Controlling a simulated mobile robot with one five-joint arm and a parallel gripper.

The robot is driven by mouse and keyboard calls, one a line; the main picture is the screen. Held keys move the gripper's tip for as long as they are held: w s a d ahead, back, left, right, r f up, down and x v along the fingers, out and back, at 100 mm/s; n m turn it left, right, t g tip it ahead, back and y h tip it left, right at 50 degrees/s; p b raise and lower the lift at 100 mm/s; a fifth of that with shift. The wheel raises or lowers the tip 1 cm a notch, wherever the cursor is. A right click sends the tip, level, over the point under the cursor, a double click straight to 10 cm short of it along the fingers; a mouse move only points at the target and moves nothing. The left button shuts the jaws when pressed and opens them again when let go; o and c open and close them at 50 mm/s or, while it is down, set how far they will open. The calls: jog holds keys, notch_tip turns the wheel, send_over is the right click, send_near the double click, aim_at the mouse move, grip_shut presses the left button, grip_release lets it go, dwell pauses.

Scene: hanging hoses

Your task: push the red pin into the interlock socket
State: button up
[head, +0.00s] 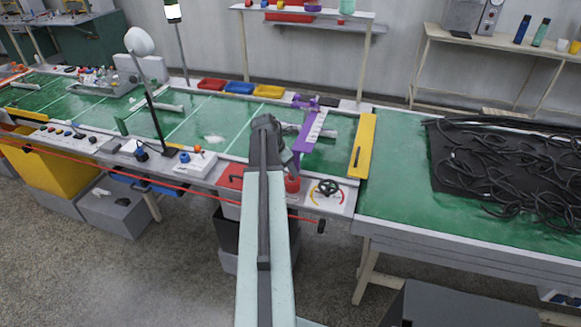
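My arm reaches from the bottom middle of the head view over the front edge of the green bench. Its dark joint is highest, and the far part bends down to the right. My gripper (292,168) is small and partly hidden at that lower end. I cannot make out its fingers. A red rounded piece (293,185) shows directly below it, beside a round black handwheel. I cannot tell whether this is the red pin, or whether the gripper touches it. The interlock socket cannot be made out; my arm covers part of the front panel there.
The black handwheel (328,187) sits on a white panel to the right. A purple-and-white fixture (308,130) and a yellow bar (361,146) stand behind. Black hoses (510,165) cover the right bench. A red cord (150,182) runs along the front.

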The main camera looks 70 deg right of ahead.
jog(key=p+v, duration=0.2)
jog(key=v, duration=0.2)
jog(key=shift+w, duration=0.1)
dwell(0.4)
